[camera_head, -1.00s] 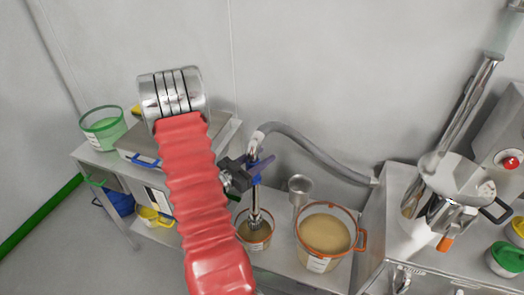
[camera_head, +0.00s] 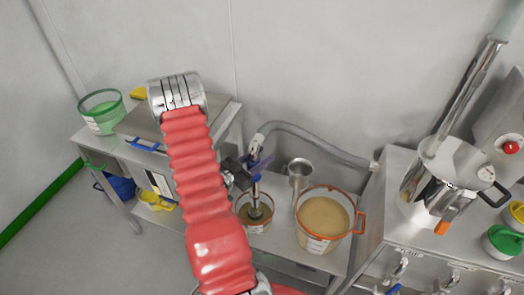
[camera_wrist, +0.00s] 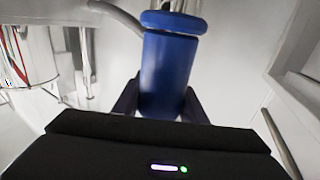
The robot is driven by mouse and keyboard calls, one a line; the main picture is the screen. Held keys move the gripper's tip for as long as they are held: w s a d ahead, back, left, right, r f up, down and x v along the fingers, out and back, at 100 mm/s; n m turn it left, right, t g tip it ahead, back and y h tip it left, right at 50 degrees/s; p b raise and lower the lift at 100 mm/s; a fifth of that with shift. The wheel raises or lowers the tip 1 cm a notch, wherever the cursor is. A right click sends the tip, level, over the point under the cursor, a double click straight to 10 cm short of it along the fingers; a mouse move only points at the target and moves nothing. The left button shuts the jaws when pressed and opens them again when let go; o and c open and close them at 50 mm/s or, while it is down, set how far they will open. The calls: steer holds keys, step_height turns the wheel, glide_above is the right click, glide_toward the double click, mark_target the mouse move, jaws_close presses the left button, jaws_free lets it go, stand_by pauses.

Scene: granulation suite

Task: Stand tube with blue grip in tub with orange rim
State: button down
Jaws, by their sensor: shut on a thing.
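My gripper (camera_head: 250,172) is shut on the blue grip (camera_wrist: 168,75) of an upright metal tube (camera_head: 255,195). In the wrist view the grip stands between my two dark fingers. The tube's lower end is inside the outline of the smaller tub with an orange rim (camera_head: 238,222), which holds brownish powder. I cannot tell whether the end touches the powder. A larger orange-rimmed tub (camera_head: 306,240) with tan powder stands to its right. Part of the smaller tub is hidden behind my red-sleeved arm.
A grey hose (camera_head: 315,142) runs from the tube's top to the right. A metal cup (camera_head: 299,172) stands behind and between the tubs. A green-rimmed tub (camera_head: 101,112) is at far left. A steel vessel (camera_head: 458,165) and a green-lidded container (camera_head: 503,241) are at right.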

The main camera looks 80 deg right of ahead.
steer(key=shift+f, duration=1.05)
steer(key=c, duration=1)
jaws_free()
steer(key=shift+w+a, duration=0.1)
steer(key=v, duration=1.3)
steer(key=shift+w+a+f, duration=0.1)
steer(key=shift+w+a, duration=0.1)
steer(key=shift+a, duration=0.05)
